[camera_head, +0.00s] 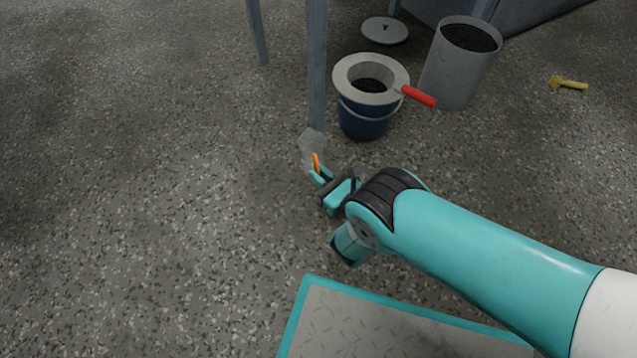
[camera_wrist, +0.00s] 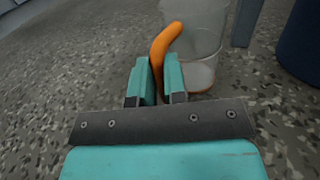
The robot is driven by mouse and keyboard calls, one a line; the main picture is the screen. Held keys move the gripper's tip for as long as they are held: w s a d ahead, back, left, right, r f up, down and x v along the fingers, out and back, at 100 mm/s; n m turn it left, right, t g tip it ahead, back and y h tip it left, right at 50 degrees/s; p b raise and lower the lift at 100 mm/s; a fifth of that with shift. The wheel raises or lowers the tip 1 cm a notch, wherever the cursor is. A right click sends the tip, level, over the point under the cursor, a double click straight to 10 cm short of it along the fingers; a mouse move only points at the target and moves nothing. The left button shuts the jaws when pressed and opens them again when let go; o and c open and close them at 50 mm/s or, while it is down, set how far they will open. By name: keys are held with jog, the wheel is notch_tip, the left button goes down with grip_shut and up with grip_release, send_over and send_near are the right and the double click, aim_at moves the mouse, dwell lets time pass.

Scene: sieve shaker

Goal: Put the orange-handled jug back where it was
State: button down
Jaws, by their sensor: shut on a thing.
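The jug (camera_head: 312,146) is clear and see-through with an orange handle (camera_head: 316,161). It is at the foot of a blue-grey leg, on or just above the speckled floor; I cannot tell which. My gripper (camera_head: 318,177) is shut on the orange handle. In the wrist view, the handle (camera_wrist: 164,45) rises between the two teal fingers of my gripper (camera_wrist: 159,82). The jug's clear body (camera_wrist: 196,45) stands upright just beyond the fingers. The top of the jug is cut off in the wrist view.
A blue bucket (camera_head: 365,123) with a grey sieve (camera_head: 344,75) and red handle stands behind the jug. A grey bin (camera_head: 455,75), a lid (camera_head: 385,31) and a yellow tool (camera_head: 568,83) are farther back. The blue-grey leg (camera_head: 317,75) is close behind. Floor at left is clear.

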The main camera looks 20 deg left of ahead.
jog(key=shift+f+b, duration=0.6)
jog(key=shift+f, duration=0.55)
jog(key=c, duration=1.2)
grip_release()
jog(key=shift+o, duration=0.2)
